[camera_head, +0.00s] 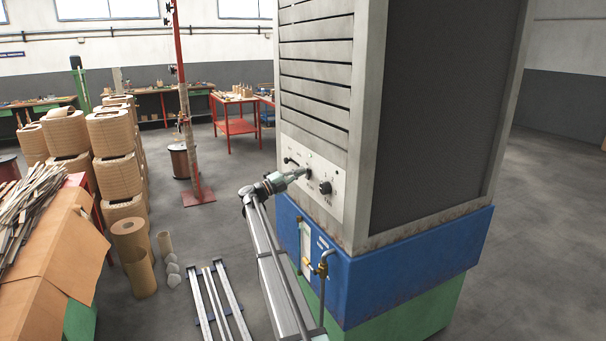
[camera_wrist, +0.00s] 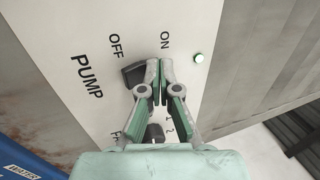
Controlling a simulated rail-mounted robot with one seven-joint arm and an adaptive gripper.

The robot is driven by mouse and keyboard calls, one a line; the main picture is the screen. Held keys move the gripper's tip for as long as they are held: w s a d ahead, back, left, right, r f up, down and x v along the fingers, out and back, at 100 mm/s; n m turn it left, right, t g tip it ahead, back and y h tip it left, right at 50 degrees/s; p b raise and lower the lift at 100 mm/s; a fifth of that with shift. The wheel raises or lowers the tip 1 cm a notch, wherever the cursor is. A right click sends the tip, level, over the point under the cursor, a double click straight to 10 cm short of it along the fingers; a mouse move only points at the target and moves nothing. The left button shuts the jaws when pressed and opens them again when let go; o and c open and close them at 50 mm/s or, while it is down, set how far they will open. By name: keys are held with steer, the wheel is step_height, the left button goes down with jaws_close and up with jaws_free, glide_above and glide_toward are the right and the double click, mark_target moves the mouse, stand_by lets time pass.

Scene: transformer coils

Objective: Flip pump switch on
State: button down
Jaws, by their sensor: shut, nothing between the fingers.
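The pump switch (camera_wrist: 133,75) is a dark knob on the pale control panel (camera_wrist: 75,30), with the labels PUMP, OFF and ON around it. My gripper (camera_wrist: 157,80) is shut and empty. Its fingertips are at the switch's right edge in the wrist view and hide part of it. I cannot tell whether they touch it or exactly which way it points. In the head view my gripper (camera_head: 308,171) is at the panel (camera_head: 336,207) on the cabinet's front, and it largely hides the pump switch.
A second dark knob (camera_wrist: 155,132) is partly hidden between my fingers; in the head view a black knob (camera_head: 325,188) is right of my gripper. A black handle (camera_head: 290,161) is to its left. Pipes (camera_head: 322,266) stick out below.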

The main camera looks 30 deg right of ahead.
steer(key=w+a+b, duration=0.1)
steer(key=a+b, duration=0.1)
steer(key=a, duration=1.1)
steer(key=shift+w+a, duration=0.15)
steer(key=shift+a, duration=0.05)
